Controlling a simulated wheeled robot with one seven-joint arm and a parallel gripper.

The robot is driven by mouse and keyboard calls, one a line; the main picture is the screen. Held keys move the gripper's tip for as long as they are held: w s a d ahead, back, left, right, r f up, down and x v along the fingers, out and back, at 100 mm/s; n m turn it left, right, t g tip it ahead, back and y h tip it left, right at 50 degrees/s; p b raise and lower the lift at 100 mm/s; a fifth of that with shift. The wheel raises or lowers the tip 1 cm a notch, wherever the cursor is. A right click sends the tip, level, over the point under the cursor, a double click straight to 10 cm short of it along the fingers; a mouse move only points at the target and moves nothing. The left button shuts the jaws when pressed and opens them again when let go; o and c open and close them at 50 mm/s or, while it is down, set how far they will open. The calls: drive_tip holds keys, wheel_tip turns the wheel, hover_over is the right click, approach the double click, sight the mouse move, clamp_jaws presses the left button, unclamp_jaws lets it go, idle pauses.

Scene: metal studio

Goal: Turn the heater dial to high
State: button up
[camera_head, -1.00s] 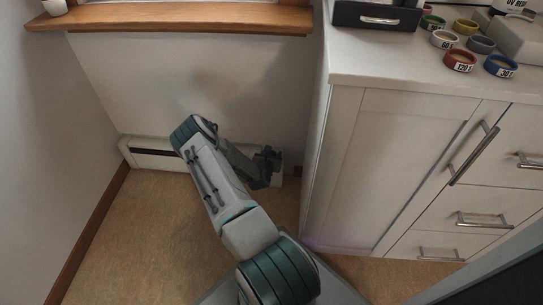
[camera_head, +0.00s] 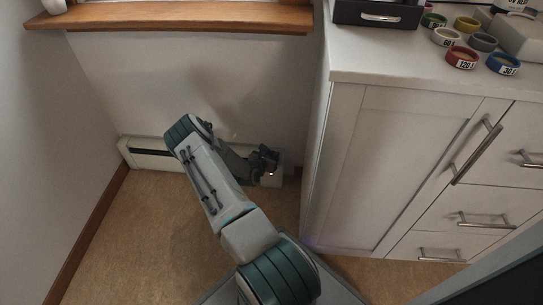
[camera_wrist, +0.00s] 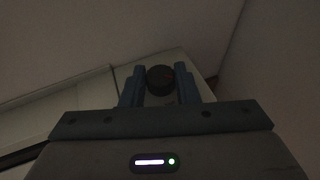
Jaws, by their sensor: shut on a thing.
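The heater (camera_head: 150,152) is a low, long white unit with a dark slot, along the foot of the back wall. Its dial (camera_wrist: 160,80) is a small dark round knob with a faint reddish mark, seen between my gripper's fingers in the wrist view. My gripper (camera_head: 267,160) is at the right end of the heater, and in the wrist view its two fingers (camera_wrist: 160,85) are shut on the dial, one on each side. The dial's setting marks cannot be read.
A white cabinet (camera_head: 385,170) with metal handles stands close to the right of the heater. A wooden sill (camera_head: 190,17) runs above. Several coloured rings, one of them red (camera_head: 462,58), lie on the cabinet top. The tan floor (camera_head: 130,230) at left is clear.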

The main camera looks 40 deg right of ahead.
drive_tip(key=m+g+b, duration=0.1)
drive_tip(key=g, duration=0.1)
drive_tip(key=m+g+b, duration=0.1)
drive_tip(key=m+g, duration=0.1)
drive_tip(key=w+m+g+b, duration=0.1)
drive_tip(key=m+b, duration=0.1)
drive_tip(key=shift+a+f+g+h, duration=0.1)
drive_tip(key=shift+g+h, duration=0.3)
drive_tip(key=shift+w+m+g+y, duration=0.15)
drive_tip(key=shift+m+g+y, duration=0.2)
drive_tip(key=shift+m+g, duration=0.75)
drive_tip(key=shift+w+m+g+y, duration=0.1)
drive_tip(key=shift+m+g+y, duration=0.25)
drive_tip(key=shift+m+g, duration=0.75)
drive_tip(key=o, duration=1)
drive_tip(key=shift+c, duration=0.2)
drive_tip(key=p+v, duration=0.4)
drive_tip(key=v, duration=0.9)
drive_tip(key=shift+w+a, duration=0.2)
drive_tip(key=shift+w, duration=0.2)
drive_tip(key=shift+g, duration=0.3)
